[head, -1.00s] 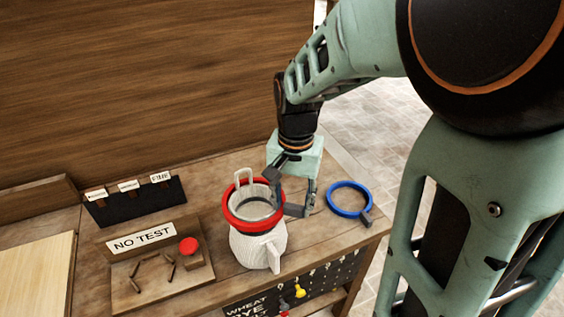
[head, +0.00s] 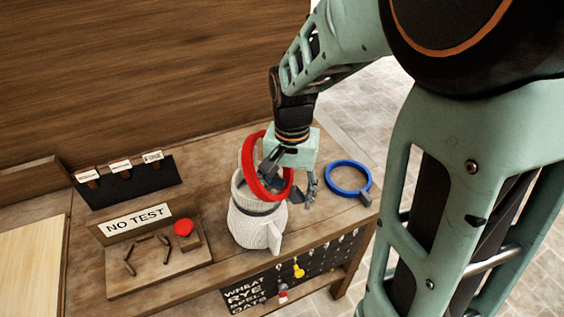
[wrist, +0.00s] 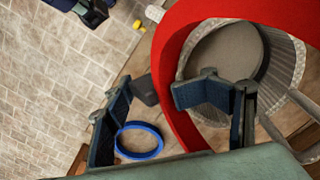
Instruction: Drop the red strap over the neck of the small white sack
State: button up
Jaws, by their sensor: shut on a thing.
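The small white sack (head: 258,228) stands upright on the bench, its open mouth (wrist: 225,62) facing up in the wrist view. A dark band shows around its neck. The red strap (head: 249,160) is a stiff ring, tilted steeply above the right part of the sack's mouth. Its lower edge overlaps the near side of the neck; I cannot tell if they touch. My gripper (head: 291,175) is shut on the red strap at its right side, just above and right of the sack. In the wrist view the strap (wrist: 176,55) passes beside a finger; the grip point is hidden.
A blue ring (head: 331,180) with a dark tab lies on the bench right of the sack. A dark card rack (head: 130,190) is behind. Hooks hang along the bench front.

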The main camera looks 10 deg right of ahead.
jog(key=shift+r, duration=0.1)
jog(key=o, duration=2.2)
notch_tip(320, 180, up, 12)
jog(key=shift+r, duration=0.1)
